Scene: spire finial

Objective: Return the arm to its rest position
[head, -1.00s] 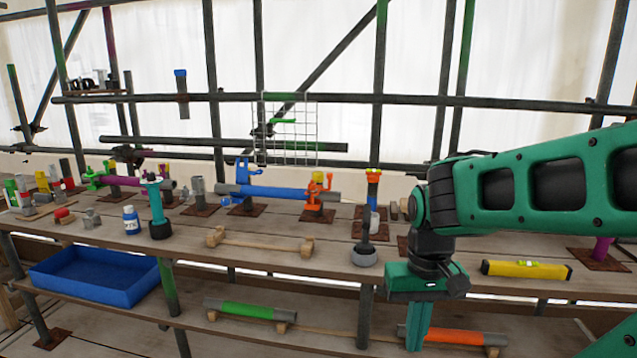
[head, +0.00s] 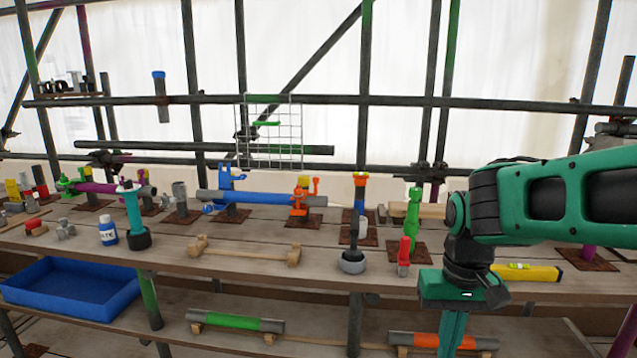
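My green and black arm reaches in from the right edge in the head view. My gripper (head: 453,335) points downward in front of the bench's (head: 320,262) front edge, at lower right. Its fingers look close together and run toward the bottom of the frame. Their tips are not clearly shown, and I see no object between them. Behind the fingers, an orange-banded pipe (head: 478,342) lies on the lower shelf. The forearm hides part of the bench's right side.
A yellow level (head: 530,272) lies on the bench just behind my wrist. A green upright fitting (head: 412,218) and a red-handled item (head: 403,256) stand left of it. A blue tray (head: 75,287) and a green-banded pipe (head: 236,321) lie on the lower shelf. Scaffold poles rise behind.

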